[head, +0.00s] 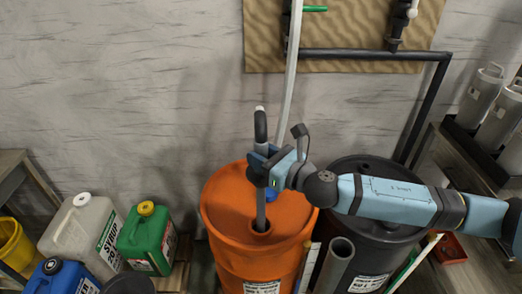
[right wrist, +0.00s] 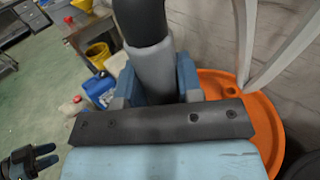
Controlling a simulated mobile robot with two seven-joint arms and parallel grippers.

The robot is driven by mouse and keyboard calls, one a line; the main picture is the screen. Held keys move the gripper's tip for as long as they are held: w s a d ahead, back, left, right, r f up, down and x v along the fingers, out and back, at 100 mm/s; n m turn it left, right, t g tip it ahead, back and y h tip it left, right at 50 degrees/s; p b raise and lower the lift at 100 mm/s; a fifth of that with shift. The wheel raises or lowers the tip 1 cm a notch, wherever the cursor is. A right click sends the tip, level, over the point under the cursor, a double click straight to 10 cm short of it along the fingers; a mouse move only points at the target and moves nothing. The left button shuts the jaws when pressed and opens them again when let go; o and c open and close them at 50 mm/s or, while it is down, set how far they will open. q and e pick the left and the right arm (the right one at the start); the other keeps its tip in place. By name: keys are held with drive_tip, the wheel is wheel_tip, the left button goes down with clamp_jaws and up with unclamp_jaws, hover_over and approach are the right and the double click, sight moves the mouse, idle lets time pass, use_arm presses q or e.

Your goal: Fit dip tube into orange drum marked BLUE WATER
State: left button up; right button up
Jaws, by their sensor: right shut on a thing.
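The orange drum (head: 225,215) stands upright at the middle of the head view; its white label (head: 262,288) is cut off and too small to read. The dip tube (head: 261,205) is a grey upright tube with a black curved top (head: 260,125). My right gripper (head: 262,167) is shut around its upper part, above the drum. The tube's lower end meets the dark-rimmed opening in the drum lid; how deep it sits is hidden. The right wrist view shows the held tube (right wrist: 154,65) and drum lid (right wrist: 262,118). My left gripper (right wrist: 45,158) shows there, fingers apart and empty.
A dark drum (head: 365,235) stands right of the orange one, with a grey open pipe (head: 338,262) in front. A pale hose (head: 291,75) hangs behind the tube. Jugs, including a green one (head: 146,235), stand left. A shelf with grey canisters (head: 482,95) is at right.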

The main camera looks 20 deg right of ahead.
drive_tip(key=b, duration=0.7)
hover_over(264, 204)
drive_tip(key=w, duration=0.1)
drive_tip(key=f, duration=1.1)
drive_tip(key=shift+w+a+f, duration=0.1)
drive_tip(key=shift+a, duration=0.1)
drive_tip(key=shift+f+b, duration=0.55)
drive_tip(key=shift+f, duration=0.5)
drive_tip(key=shift+f+b, duration=0.9)
drive_tip(key=shift+f, duration=0.55)
drive_tip(key=shift+f+b, duration=0.35)
use_arm(q)
drive_tip(key=shift+w+d+f+t+h, duration=0.25)
drive_tip(key=shift+d+f+t, duration=0.15)
drive_tip(key=shift+f, duration=0.1)
drive_tip(key=shift+w+d+f+t+h, duration=0.1)
drive_tip(key=shift+d+f+t+h, duration=0.2)
drive_tip(key=shift+f+t, duration=0.15)
drive_tip(key=shift+r+p, duration=0.65)
drive_tip(key=shift+p, duration=0.15)
